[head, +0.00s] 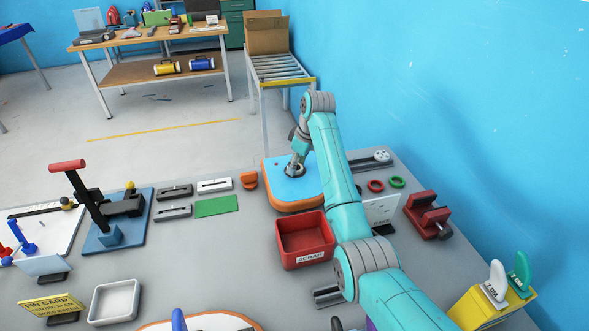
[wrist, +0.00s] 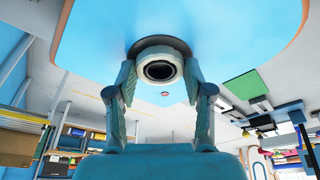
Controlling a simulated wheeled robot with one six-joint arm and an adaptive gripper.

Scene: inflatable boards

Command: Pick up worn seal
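A blue-topped inflatable board with an orange edge (head: 283,187) lies at the table's far side; its blue face fills the top of the wrist view (wrist: 230,30). A round grey fitting with a dark centre (wrist: 160,68) stands on it in a dark round seat. I cannot single out the worn seal on it for certain. My gripper (head: 294,170) is down at this fitting. In the wrist view its two fingers (wrist: 160,75) flank the fitting closely, one on each side. Whether they press on it cannot be told.
A red scrap bin (head: 305,240) stands just in front of the board. A red ring (head: 375,186) and a green ring (head: 397,182) lie to the right, near a red vise (head: 428,215).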

